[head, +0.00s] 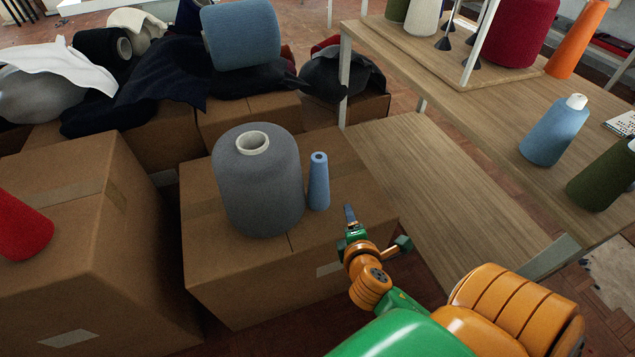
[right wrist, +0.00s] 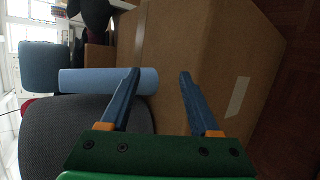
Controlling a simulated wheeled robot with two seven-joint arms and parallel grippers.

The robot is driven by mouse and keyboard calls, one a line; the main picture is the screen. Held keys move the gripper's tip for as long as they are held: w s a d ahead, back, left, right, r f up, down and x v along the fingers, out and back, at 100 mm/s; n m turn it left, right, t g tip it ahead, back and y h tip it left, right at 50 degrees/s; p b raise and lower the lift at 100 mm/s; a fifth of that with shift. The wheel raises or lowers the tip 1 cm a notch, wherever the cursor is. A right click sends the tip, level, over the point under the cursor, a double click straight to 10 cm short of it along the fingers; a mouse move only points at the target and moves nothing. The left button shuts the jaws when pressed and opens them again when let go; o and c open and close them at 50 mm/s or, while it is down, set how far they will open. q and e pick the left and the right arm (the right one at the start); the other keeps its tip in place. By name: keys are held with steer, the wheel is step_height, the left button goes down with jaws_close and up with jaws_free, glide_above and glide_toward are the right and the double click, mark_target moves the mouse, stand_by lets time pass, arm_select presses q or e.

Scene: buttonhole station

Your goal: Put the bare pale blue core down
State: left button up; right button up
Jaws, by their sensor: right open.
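The pale blue core (head: 318,184), a slim bare tube with a small dark hole in its top, stands upright on a cardboard box (head: 230,285). It is just right of a large grey yarn spool (head: 258,190). In the right wrist view the core (right wrist: 80,80) lies sideways across the picture, partly behind one finger. My right gripper (head: 350,214) is near the box's right side, to the right of the core and apart from it in the head view. My left gripper is out of view.
A red cone (head: 22,228) is on the left box. A big blue spool (head: 241,35) and dark cloth lie on boxes behind. A wooden table (head: 490,110) at right holds a light blue cone (head: 554,132) and a green cone (head: 605,175). The low wooden shelf (head: 440,190) is bare.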

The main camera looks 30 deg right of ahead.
mark_target(322, 166)
steer(key=w+r+n+t, duration=0.2)
steer(key=r+n, duration=0.1)
steer(key=n, duration=0.3)
steer(key=w+a+r+n+t+y, duration=0.1)
steer(key=w+r+n+t, duration=0.1)
steer(key=n, duration=0.4)
steer(key=w+r+n+t+y, duration=0.1)
steer(key=w+r+n+t, duration=0.1)
steer(key=n, duration=0.4)
steer(key=shift+w+a+r+t, duration=0.15)
steer(key=shift+r+t, duration=0.2)
steer(key=shift+r, duration=0.1)
steer(key=shift+w+a+r+t, duration=0.15)
steer(key=shift+r+t, duration=0.2)
steer(key=shift+r, duration=0.1)
steer(key=shift+n, duration=0.5)
steer(key=x, duration=0.7)
steer(key=shift+r, duration=0.15)
jaws_close()
